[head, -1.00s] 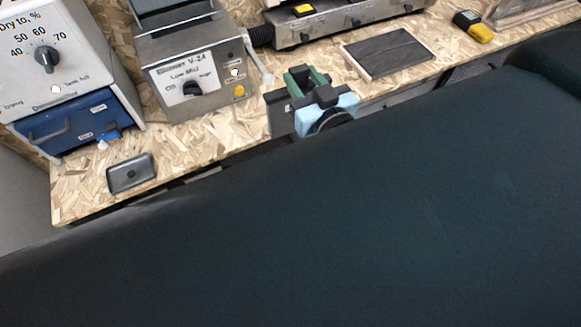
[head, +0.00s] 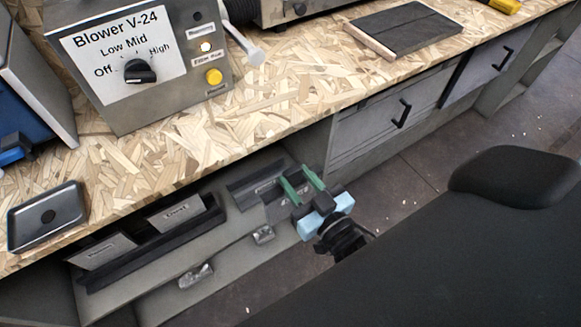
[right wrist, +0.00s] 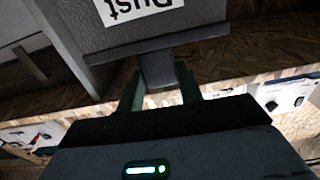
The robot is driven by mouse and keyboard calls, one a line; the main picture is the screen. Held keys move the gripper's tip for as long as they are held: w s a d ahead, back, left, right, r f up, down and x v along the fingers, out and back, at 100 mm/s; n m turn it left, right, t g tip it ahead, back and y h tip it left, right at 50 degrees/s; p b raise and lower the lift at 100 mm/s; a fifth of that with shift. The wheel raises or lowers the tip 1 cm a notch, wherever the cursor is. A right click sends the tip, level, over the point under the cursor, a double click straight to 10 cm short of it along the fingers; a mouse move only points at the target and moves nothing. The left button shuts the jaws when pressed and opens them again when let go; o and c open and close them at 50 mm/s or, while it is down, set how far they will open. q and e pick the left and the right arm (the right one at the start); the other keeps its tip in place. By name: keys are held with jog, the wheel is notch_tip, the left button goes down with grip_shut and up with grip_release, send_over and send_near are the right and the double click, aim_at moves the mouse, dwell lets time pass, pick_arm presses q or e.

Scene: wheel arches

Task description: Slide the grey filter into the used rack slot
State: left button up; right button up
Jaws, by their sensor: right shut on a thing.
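My right gripper (head: 305,182), with green fingers, is at the shelf under the bench. In the right wrist view it is shut on the handle (right wrist: 158,72) of a grey filter (right wrist: 155,38) whose label reads "Dust" upside down. In the head view the held filter (head: 279,209) is partly hidden by the gripper. It is close to a dark rack piece (head: 257,184) with a small label I cannot read surely; I cannot tell whether they touch. My left gripper is not in view.
A dark rack (head: 150,252) on the low shelf holds two labelled grey panels, one marked "Dust" (head: 176,217). The blower box (head: 140,65), a small grey tray (head: 48,215) and a dark board (head: 405,33) are on the bench. The bench edge overhangs the shelf.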

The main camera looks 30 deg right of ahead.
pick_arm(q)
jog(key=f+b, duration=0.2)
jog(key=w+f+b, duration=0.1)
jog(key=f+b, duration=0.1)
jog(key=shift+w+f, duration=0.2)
pick_arm(e)
jog(key=f, duration=0.6)
jog(key=shift+w+a, duration=0.1)
jog(key=shift+w, duration=0.3)
jog(key=shift+r, duration=0.15)
jog(key=shift+w+b, duration=2.3)
jog(key=shift+w, duration=6.3)
pick_arm(q)
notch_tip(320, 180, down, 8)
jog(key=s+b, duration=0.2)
jog(key=b, duration=0.1)
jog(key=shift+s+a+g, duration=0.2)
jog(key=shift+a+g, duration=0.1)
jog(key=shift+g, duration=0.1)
pick_arm(e)
jog(key=shift+s+a+f, duration=0.1)
jog(key=shift+a+f, duration=0.05)
jog(key=shift+f, duration=1.15)
jog(key=shift+a+f, duration=0.15)
jog(key=shift+f, duration=1.15)
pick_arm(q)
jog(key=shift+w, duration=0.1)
pick_arm(e)
jog(key=o, duration=0.9)
